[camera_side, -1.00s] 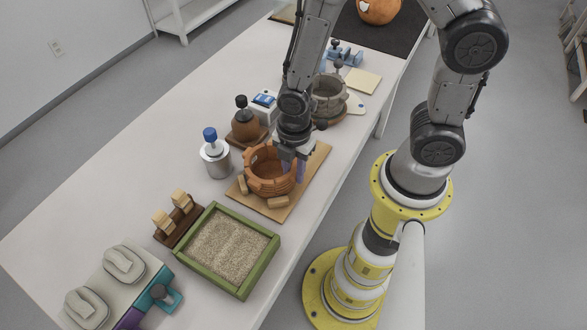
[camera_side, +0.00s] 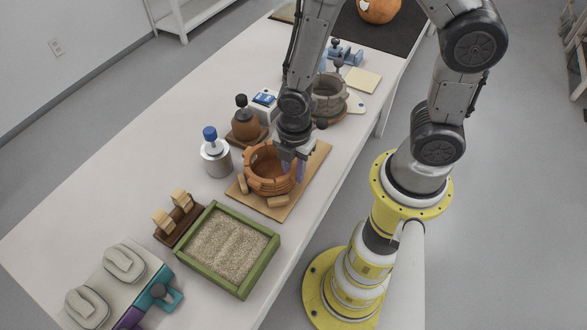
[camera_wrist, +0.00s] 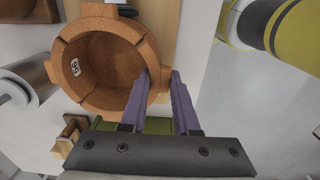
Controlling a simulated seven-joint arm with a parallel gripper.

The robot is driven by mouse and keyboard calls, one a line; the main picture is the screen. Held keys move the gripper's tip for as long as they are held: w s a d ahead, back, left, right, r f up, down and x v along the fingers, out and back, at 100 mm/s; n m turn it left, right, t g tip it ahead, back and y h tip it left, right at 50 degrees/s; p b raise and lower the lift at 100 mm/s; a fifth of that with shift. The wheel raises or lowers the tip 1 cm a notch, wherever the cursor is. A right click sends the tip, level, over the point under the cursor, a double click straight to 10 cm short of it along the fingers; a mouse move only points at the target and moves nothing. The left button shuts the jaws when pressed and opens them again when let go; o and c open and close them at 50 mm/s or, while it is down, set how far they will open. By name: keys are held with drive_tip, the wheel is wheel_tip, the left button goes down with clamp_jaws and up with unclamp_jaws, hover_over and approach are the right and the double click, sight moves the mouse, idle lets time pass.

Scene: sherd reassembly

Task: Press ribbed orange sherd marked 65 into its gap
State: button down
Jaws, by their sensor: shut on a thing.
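The ribbed orange pot (camera_side: 262,182) stands on a wooden board, and its open mouth and inner wall fill the upper left of the wrist view (camera_wrist: 97,104). My gripper (camera_side: 291,170) is at the pot's right side, pointing down. In the wrist view its purple fingers (camera_wrist: 161,77) straddle the pot's wall, one inside the rim and one outside. They are shut on an orange wall piece, the sherd (camera_wrist: 156,84), at the rim. Most of the sherd is hidden by the fingers, and its mark and seating cannot be told. A small white number label shows on the inner wall.
The board (camera_side: 318,160) carries small wooden blocks around the pot. A green sand tray (camera_side: 262,275) lies in front, a blue-capped canister (camera_side: 216,160) to the left. The table's right edge is close.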

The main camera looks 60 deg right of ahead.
sight(294, 172)
drive_tip(key=c, duration=0.6)
unclamp_jaws()
wheel_tip(294, 172, up, 14)
drive_tip(key=shift+s+f, duration=0.1)
